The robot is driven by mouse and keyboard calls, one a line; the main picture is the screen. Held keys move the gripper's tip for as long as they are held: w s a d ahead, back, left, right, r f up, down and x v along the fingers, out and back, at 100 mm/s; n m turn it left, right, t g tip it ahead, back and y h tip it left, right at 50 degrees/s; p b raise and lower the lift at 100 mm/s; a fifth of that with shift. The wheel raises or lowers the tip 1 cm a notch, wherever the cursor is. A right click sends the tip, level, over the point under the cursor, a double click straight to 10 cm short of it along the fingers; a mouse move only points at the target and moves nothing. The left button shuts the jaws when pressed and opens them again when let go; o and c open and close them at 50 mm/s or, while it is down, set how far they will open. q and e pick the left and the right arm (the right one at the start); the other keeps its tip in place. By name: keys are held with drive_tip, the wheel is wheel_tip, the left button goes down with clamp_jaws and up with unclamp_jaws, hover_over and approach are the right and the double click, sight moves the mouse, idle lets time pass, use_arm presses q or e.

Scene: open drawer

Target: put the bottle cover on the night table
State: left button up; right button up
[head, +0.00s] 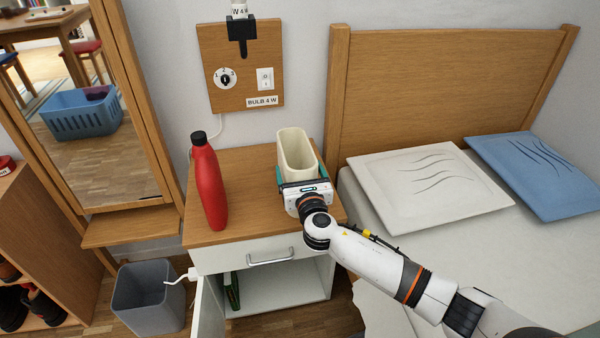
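The night table (237,228) has a wooden top, a white drawer and an open lower compartment. A cream, open-topped container (296,152), seemingly the bottle cover, is upright at the top's right side. My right gripper (304,184) is at its near side, with teal fingers on either side of it, seemingly gripping it. The gripper hides its base, so I cannot tell whether it rests on the top. A red bottle (209,185) with a black cap stands upright on the top's left side. My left gripper is not in view.
A bed with a white pillow (430,186) and a blue pillow (535,170) is at the right. A mirror (95,120) and a grey bin (148,298) are at the left. A switch board (241,66) hangs above. Bare tabletop lies between bottle and container.

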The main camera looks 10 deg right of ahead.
drive_tip(key=shift+o, duration=0.2)
use_arm(q)
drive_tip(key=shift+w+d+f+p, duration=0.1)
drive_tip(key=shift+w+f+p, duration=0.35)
drive_tip(key=shift+p, duration=0.8)
use_arm(e)
drive_tip(key=s, duration=1.2)
drive_tip(key=s+d+f+m+g, duration=0.2)
drive_tip(key=s+f+m+g, duration=0.2)
drive_tip(key=s+m, duration=0.5)
drive_tip(key=s+d+f+m+g, duration=0.2)
drive_tip(key=s+f+m+g, duration=0.3)
drive_tip(key=s+m, duration=0.5)
drive_tip(key=s+d+f+m+g, duration=0.2)
drive_tip(key=s+f+m+g, duration=0.2)
drive_tip(key=s+m, duration=0.6)
drive_tip(key=m+g, duration=0.1)
drive_tip(key=m, duration=0.4)
drive_tip(key=shift+d+f+g, duration=0.15)
drive_tip(key=shift+d+g, duration=0.15)
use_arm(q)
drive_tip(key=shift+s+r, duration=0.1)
